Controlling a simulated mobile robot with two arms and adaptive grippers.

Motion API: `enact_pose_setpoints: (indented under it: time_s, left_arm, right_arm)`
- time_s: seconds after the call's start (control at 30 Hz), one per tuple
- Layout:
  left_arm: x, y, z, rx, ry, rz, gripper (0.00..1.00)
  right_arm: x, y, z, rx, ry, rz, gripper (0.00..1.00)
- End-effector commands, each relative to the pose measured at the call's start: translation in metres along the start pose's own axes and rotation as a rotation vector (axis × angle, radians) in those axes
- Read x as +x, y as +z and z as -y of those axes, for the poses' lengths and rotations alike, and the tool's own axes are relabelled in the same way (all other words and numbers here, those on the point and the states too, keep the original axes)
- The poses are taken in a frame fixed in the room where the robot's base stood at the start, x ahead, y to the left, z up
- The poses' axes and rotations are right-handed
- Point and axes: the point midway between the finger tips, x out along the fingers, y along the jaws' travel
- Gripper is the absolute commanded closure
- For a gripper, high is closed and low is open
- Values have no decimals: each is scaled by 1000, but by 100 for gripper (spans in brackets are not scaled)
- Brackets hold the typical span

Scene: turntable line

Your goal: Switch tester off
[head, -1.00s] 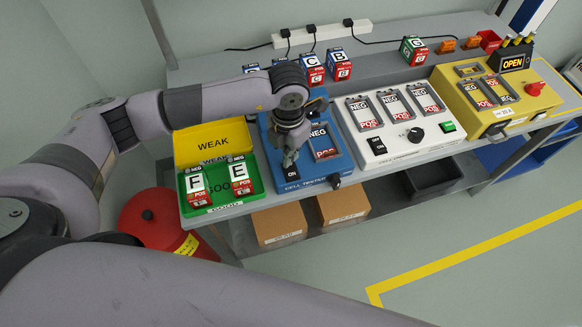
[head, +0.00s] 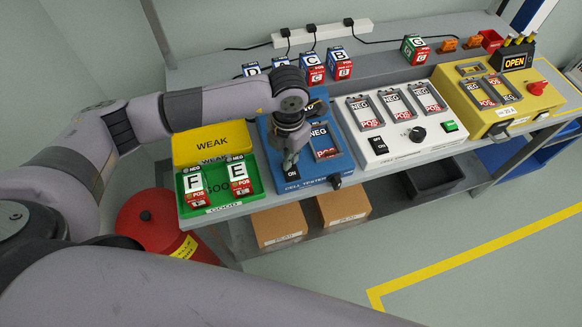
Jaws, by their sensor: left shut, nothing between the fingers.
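The blue cell tester (head: 313,177) stands on the bench, with an empty NEG/POS slot (head: 325,148) on its right side. Its black rocker switch (head: 292,172), marked ON, is at the front left of its top. My left gripper (head: 288,168) points down at the switch with its fingers shut and nothing between them. The fingertips are at or just above the switch; I cannot tell whether they touch it. The gripper and wrist hide part of the tester's top and its display. My right gripper is not in view.
A green GOOD tray (head: 222,207) holding cells F (head: 194,184) and E (head: 239,176) is left of the tester, before a yellow WEAK tray (head: 208,133). A white charger (head: 402,154) and a yellow unit (head: 522,121) stand to the right. Several cells stand on the back shelf.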

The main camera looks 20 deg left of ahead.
Motion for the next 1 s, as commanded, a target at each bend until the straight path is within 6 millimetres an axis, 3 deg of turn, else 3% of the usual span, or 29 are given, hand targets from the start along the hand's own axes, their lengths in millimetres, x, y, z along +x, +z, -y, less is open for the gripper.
enact_pose_setpoints:
  time_s: [0.53, 1.0]
  left_arm:
    - [4, -1, 0, 0, 0, -2, 100]
    - [-33, 0, 0, 0, 0, 0, 100]
  right_arm:
    - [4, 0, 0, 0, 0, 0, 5]
    - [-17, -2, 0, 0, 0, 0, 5]
